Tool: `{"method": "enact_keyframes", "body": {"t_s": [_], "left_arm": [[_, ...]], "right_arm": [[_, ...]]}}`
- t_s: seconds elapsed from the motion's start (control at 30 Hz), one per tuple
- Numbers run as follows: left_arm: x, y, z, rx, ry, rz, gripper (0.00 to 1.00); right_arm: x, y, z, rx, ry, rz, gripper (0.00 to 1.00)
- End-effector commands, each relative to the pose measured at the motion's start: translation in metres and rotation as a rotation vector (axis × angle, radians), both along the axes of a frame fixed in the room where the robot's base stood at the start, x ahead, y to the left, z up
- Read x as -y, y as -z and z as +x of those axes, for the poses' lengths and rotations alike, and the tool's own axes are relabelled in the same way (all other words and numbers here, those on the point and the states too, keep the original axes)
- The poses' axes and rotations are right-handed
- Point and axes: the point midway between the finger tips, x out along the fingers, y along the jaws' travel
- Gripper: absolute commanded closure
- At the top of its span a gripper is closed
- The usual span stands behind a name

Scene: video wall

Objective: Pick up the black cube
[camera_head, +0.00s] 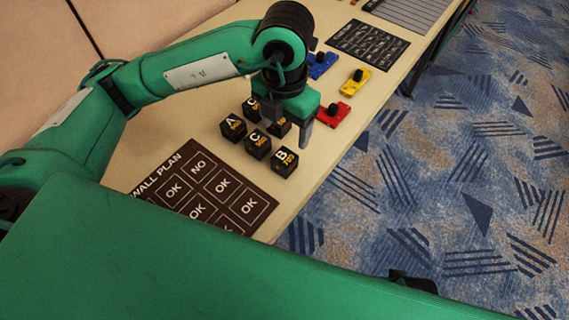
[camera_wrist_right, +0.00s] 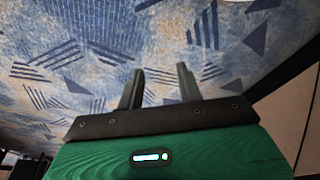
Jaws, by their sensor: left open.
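Several black cubes with white letters and orange marks stand grouped on the table in the head view. One marked A (camera_head: 232,128) is at the left, one marked C (camera_head: 258,144) is at the front, and one marked B (camera_head: 285,161) is nearest the table edge. Another cube (camera_head: 251,108) is at the back, and one more (camera_head: 280,127) sits by my left gripper (camera_head: 287,126). That gripper points down, open, with its fingers around or just above this cube; contact cannot be told. My right gripper (camera_wrist_right: 159,76) is open and empty over the carpet in the right wrist view.
A dark "WALL PLAN" card (camera_head: 205,190) lies in front of the cubes. Red (camera_head: 332,115), blue (camera_head: 322,65) and yellow (camera_head: 356,82) pieces with black knobs lie behind. A dark printed sheet (camera_head: 367,45) is farther back. The table's right edge drops to patterned carpet (camera_head: 450,170).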

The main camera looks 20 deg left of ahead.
Motion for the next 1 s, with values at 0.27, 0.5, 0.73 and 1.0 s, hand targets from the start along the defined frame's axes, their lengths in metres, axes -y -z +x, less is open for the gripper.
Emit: {"method": "enact_keyframes", "body": {"t_s": [0.27, 0.5, 0.73, 1.0], "left_arm": [[0.000, 0.052, 0.000, -0.003, -0.001, 0.000, 0.31], [-0.001, 0.069, 0.000, -0.002, -0.002, 0.000, 0.31], [-0.003, 0.104, 0.003, -0.002, -0.002, 0.001, 0.31], [-0.002, 0.115, 0.004, 0.001, -0.002, 0.000, 0.31]], "right_arm": [[0.000, -0.007, 0.001, 0.010, 0.000, 0.002, 0.64], [0.000, -0.009, 0.001, 0.012, 0.000, 0.001, 0.64], [0.001, -0.007, 0.000, 0.009, 0.000, 0.001, 0.64], [0.001, -0.007, 0.000, 0.008, -0.001, 0.000, 0.64]]}}
